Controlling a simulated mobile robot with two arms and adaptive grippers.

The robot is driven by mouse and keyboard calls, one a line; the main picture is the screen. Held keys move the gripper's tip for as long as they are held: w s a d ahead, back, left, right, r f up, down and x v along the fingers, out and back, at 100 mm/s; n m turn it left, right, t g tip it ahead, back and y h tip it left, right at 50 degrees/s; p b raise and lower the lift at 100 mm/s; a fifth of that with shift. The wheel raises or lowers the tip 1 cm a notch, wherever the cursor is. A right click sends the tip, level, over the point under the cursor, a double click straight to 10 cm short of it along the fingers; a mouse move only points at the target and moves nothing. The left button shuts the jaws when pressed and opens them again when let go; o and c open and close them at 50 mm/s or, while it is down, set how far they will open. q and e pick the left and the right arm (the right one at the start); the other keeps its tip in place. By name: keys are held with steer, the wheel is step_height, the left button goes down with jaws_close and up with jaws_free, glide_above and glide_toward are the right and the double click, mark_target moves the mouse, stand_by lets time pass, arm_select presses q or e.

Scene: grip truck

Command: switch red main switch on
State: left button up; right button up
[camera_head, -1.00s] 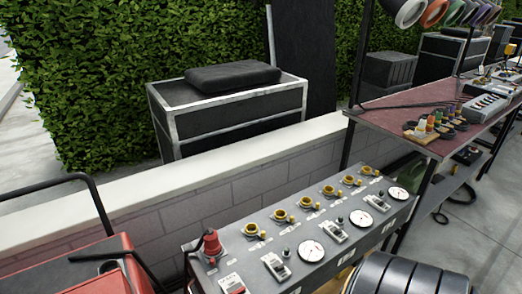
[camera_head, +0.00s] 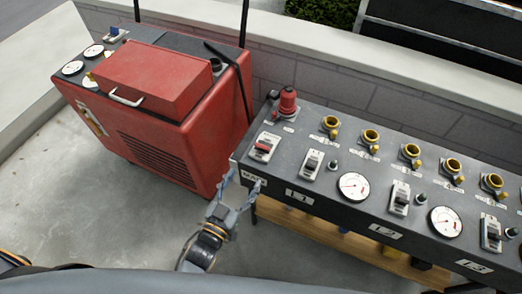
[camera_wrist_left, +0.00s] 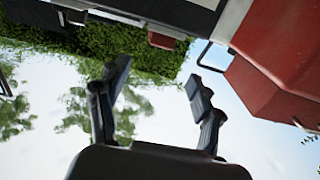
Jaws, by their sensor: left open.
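The red main switch (camera_head: 263,147) sits at the left end of the grey control panel (camera_head: 318,135), above the MAIN label on the panel's front. Its setting is too small to tell. My left gripper (camera_head: 240,187) is in front of and slightly below the panel's left corner, apart from the switch. In the left wrist view its two fingers (camera_wrist_left: 155,78) are spread with nothing between them. I cannot surely pick out the main switch in that view. My right gripper is not in view.
Brass sockets, gauges and black switches continue to the right. A red machine (camera_head: 165,110) with a hinged box stands left of the panel. Bare floor (camera_head: 95,215) lies in front of it.

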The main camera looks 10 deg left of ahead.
mark_target(261, 148)
arm_select(q)
steer(key=x, duration=0.7)
steer(key=shift+w+a+f, duration=0.1)
steer(key=shift+w, duration=0.25)
steer(key=x, duration=0.3)
steer(key=shift+w, duration=0.25)
steer(key=shift+w+d+f, duration=0.1)
steer(key=shift+w+d, duration=0.1)
steer(key=shift+w, duration=0.15)
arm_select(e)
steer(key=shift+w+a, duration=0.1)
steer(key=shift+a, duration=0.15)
